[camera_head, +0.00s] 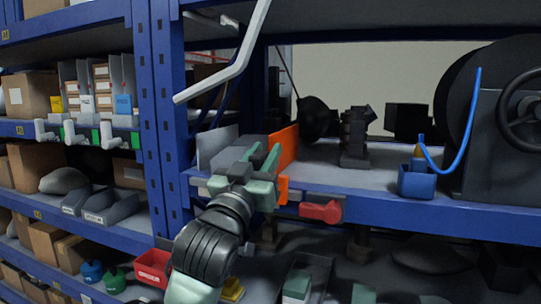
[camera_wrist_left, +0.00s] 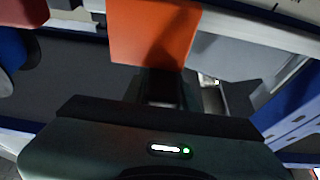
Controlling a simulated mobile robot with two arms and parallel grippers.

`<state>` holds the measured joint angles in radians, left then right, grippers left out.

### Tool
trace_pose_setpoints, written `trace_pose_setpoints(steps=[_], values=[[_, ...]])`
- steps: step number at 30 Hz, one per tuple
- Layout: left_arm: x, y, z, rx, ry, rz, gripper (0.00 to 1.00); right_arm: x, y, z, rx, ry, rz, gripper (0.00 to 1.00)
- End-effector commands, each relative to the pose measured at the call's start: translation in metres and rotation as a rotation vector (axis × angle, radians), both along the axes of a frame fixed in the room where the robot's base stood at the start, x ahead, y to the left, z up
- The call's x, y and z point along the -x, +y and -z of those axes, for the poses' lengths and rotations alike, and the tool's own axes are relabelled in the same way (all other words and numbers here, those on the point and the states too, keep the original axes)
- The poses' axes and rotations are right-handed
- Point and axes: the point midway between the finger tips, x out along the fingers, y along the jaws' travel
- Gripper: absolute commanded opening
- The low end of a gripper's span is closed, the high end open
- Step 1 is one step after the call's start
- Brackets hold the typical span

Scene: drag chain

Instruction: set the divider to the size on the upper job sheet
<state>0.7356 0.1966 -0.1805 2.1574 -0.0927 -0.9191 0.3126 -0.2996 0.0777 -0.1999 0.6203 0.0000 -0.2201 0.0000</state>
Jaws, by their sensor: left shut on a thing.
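The orange divider (camera_head: 288,143) stands upright at the front of the shelf in the head view, just right of my left gripper (camera_head: 262,163). An orange part also shows below it at the shelf edge. My left gripper is shut at the divider; the exact grip point is hidden behind its fingers. The orange panel fills the upper middle of the left wrist view (camera_wrist_left: 153,36), just beyond the dark gripper body. A grey plate (camera_head: 216,146) stands to the left of the gripper. I cannot make out a job sheet or its writing. My right gripper is not in view.
A red handle (camera_head: 321,212) sticks out from the shelf edge on the right. A blue cup (camera_head: 416,181) and a dark machine with a handwheel (camera_head: 526,123) stand further right. A pale bent bar (camera_head: 226,68) hangs above. The left bay holds boxes and white handles (camera_head: 112,137).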

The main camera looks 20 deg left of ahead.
Motion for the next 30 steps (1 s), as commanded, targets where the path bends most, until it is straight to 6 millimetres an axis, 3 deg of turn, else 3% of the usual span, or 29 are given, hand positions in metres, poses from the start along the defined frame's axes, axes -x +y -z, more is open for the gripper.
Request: trace_pose_setpoints(steps=[1, 2, 4, 16, 24, 30], values=[[0.0, 0.0, 0.0, 0.0, -0.002, -0.001, 0.0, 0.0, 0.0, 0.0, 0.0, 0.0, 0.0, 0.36], [0.0, 0.0, 0.0, 0.0, -0.002, -0.001, 0.3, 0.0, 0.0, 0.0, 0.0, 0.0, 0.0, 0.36], [0.0, 0.0, 0.0, 0.0, -0.001, -0.001, 0.49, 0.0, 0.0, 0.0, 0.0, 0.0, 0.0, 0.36], [0.006, 0.0, 0.004, 0.001, -0.002, 0.0, 0.49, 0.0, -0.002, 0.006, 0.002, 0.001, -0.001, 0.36], [0.047, 0.001, 0.024, 0.002, -0.003, 0.001, 0.49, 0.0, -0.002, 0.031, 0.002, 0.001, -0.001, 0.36], [0.069, 0.002, 0.03, 0.0, -0.003, -0.001, 0.49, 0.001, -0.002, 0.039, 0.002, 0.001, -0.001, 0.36]])
